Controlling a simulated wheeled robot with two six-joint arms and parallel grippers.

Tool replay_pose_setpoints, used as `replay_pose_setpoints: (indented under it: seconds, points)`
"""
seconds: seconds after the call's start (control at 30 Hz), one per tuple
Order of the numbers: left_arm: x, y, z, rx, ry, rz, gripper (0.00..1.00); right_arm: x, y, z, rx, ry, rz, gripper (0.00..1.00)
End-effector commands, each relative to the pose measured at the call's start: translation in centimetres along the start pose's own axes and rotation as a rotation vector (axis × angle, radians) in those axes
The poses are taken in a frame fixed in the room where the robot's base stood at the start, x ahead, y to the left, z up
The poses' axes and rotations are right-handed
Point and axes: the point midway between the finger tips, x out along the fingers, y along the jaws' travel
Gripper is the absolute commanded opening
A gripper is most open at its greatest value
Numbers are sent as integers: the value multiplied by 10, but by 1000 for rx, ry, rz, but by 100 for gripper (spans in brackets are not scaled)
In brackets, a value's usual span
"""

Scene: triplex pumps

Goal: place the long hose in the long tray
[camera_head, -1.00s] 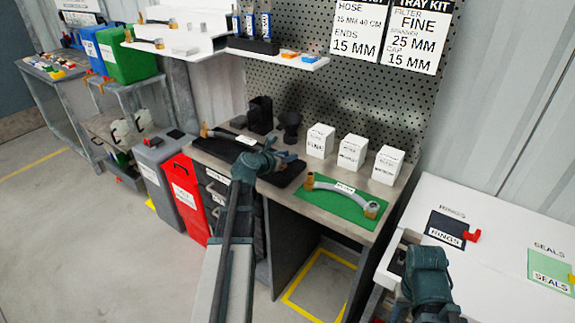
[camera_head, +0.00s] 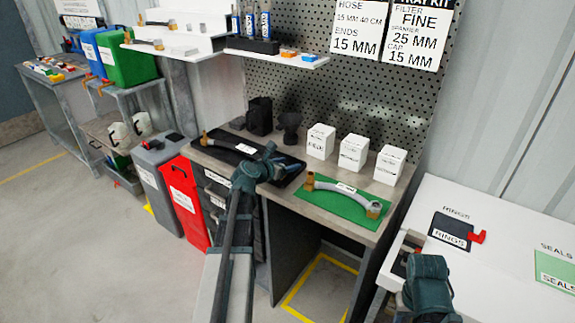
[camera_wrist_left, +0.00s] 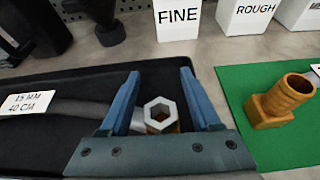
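The long hose (camera_head: 228,144), grey with brass ends and a white label, lies lengthwise in the black long tray (camera_head: 290,178) on the bench. In the left wrist view its label (camera_wrist_left: 25,103) reads 15 MM 40 CM. My left gripper (camera_head: 277,159) is over the right part of the tray. In the left wrist view its blue fingers (camera_wrist_left: 160,100) stand apart on either side of the hose's hex end (camera_wrist_left: 161,114), with small gaps visible. My right arm (camera_head: 428,285) is at the lower right; its fingertips cannot be made out.
A shorter hose (camera_head: 340,188) lies on a green mat (camera_head: 325,202) right of the tray. White boxes (camera_head: 353,152) and black holders (camera_head: 260,116) stand behind. A white shelf (camera_head: 290,60) overhangs the bench's back. A white table (camera_head: 500,215) is at the right.

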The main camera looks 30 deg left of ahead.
Motion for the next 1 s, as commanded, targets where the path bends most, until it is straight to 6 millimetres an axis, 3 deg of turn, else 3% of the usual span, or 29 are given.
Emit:
replay_pose_setpoints:
  seconds: [0.27, 0.7, 1.0]
  points:
    - [-9, -1, 1, 0, 0, 1, 64, -4, 0, 0, 0, 0, 0, 50]
    - [-94, -1, 2, 0, 0, 2, 64, -36, 4, 2, 0, 0, 0, 50]
    - [-119, 0, 1, 0, 0, 1, 64, -44, 4, 3, 0, 0, 0, 50]
